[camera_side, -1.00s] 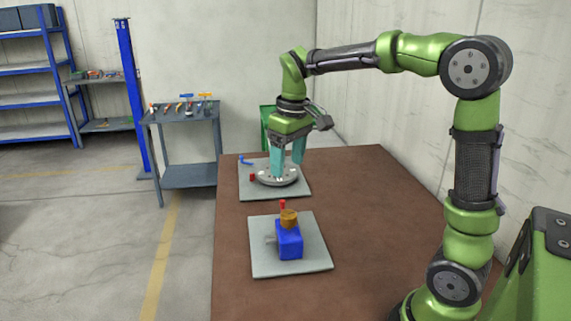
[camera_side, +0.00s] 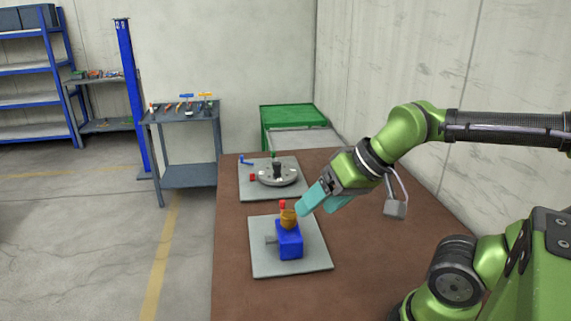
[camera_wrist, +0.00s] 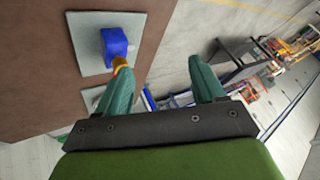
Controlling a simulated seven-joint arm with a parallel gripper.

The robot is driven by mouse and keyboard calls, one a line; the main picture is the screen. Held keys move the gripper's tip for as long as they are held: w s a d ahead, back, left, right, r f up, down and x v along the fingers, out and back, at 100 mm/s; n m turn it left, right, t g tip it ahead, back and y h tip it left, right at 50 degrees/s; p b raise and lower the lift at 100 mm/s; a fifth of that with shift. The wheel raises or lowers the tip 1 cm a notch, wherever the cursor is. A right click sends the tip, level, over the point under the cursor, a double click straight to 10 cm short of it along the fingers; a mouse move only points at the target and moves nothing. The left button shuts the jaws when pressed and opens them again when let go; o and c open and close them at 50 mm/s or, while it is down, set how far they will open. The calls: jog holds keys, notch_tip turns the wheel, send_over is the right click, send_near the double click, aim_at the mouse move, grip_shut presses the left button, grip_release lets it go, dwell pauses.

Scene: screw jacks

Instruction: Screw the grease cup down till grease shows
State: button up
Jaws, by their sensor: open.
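The brass-coloured grease cup (camera_side: 288,219) sits on top of a blue block (camera_side: 289,240) on the nearer grey plate (camera_side: 262,263). A small red piece (camera_side: 282,204) shows just above the cup. My gripper (camera_side: 318,204) is open, tilted, with its teal fingers just to the right of the cup and pointing down-left. I cannot tell whether a finger touches the cup. In the wrist view the blue block (camera_wrist: 115,42) is at upper left, and the cup (camera_wrist: 119,63) is partly hidden behind the left finger. No grease is discernible at this size.
A grey disc (camera_side: 278,174) with a dark post stands on the farther plate (camera_side: 250,190), beside a red piece (camera_side: 252,177) and a blue handle (camera_side: 246,161). The brown table (camera_side: 375,265) is clear on its right. A tool cart (camera_side: 188,175) stands beyond its left edge.

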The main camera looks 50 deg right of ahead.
jog(key=r+n+g+h, duration=0.2)
jog(key=n+g, duration=0.5)
jog(key=n, duration=1.7)
send_over(289, 214)
notch_tip(289, 214, down, 16)
jog(key=shift+w+f, duration=0.1)
jog(key=shift+f, duration=0.15)
